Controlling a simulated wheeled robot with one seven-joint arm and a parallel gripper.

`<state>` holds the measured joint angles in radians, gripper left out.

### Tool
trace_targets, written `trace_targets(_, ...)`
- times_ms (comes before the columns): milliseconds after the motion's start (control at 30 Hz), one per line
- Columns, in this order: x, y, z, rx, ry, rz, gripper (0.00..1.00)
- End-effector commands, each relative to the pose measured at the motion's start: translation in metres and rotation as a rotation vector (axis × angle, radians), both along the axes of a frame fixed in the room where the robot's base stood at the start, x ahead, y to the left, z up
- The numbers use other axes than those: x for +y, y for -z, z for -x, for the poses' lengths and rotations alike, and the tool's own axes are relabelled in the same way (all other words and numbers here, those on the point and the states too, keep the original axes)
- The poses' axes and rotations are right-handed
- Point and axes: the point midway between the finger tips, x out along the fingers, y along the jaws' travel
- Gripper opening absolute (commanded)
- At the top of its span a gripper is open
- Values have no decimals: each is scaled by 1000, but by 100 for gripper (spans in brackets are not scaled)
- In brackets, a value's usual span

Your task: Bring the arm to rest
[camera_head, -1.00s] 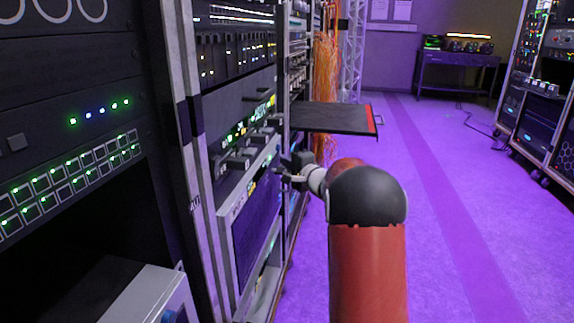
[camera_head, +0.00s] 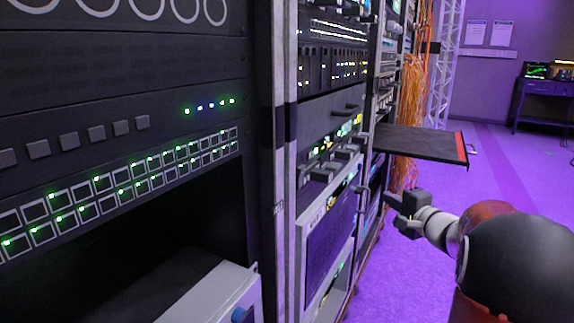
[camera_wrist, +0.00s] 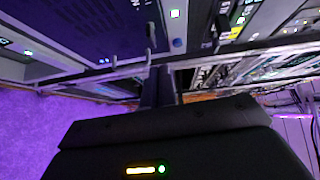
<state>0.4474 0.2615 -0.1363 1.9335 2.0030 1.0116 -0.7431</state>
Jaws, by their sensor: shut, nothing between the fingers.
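My gripper (camera_head: 392,198) is small and dark at the end of my red and black arm, at the right of the head view. It is shut and empty. It is held in the air beside the front of the equipment rack, below the pulled-out black shelf. A small gap seems to separate it from the rack front. In the wrist view the closed fingers (camera_wrist: 158,87) point at the rack face, with a grey rail and handles beyond them. Whether the tips touch anything cannot be told there.
Racks with lit panels (camera_head: 120,175) fill the left. The black shelf (camera_head: 425,142) with a red edge strip juts into the aisle. Orange cables (camera_head: 408,110) hang behind it. A dark table (camera_head: 545,95) stands at the back right. The purple floor (camera_head: 505,170) is clear.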

Motion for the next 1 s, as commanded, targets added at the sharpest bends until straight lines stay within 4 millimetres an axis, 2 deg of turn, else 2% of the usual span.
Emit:
trace_targets(33,26,-13,9,18,-60,31,0)
trace_targets(133,87,-25,42,96,-214,124,0)
trace_targets(200,129,-28,73,163,-329,213,0)
trace_targets(300,171,-25,118,252,-455,344,0)
trace_targets(433,204,-17,177,353,-576,530,0)
trace_targets(567,219,-7,242,451,-664,774,0)
trace_targets(600,218,-4,261,478,-679,859,0)
trace_targets(700,209,3,300,532,-690,1062,0)
trace_targets(833,191,7,331,568,-665,1272,0)
trace_targets(1000,176,8,346,585,-629,1415,0)
